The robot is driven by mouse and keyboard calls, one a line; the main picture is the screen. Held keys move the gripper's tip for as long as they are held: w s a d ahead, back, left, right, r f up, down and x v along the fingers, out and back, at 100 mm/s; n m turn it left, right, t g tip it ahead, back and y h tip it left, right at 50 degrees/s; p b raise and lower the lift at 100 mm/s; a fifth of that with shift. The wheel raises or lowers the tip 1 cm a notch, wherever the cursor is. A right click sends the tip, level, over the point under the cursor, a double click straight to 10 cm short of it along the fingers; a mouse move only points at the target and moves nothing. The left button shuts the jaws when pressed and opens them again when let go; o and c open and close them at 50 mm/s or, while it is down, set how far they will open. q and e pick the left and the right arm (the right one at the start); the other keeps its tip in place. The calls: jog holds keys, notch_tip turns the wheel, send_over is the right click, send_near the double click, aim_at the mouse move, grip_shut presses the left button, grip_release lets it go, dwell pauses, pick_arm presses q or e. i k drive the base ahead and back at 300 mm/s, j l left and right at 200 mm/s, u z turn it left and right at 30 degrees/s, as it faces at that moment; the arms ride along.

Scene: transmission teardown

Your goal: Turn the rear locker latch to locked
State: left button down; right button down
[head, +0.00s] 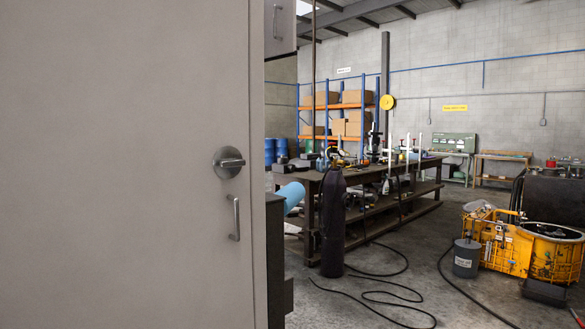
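A large beige-grey locker door (110,150) fills the left of the head view. Near its right edge is a round metal latch (228,162) with a short lever that lies about horizontal. A vertical metal pull handle (235,218) is fixed just below the latch. I cannot tell from its look whether the latch is locked. Neither of my grippers shows in the head view, and nothing touches the latch.
A dark cylinder (333,222) stands right of the locker, with black cables on the floor around it. A long workbench (420,165) is behind it. A yellow machine housing (510,248) and a grey bucket (467,257) stand at right. Floor between is partly open.

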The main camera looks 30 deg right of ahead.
aim_at(229, 163)
jog(key=z, duration=0.7)
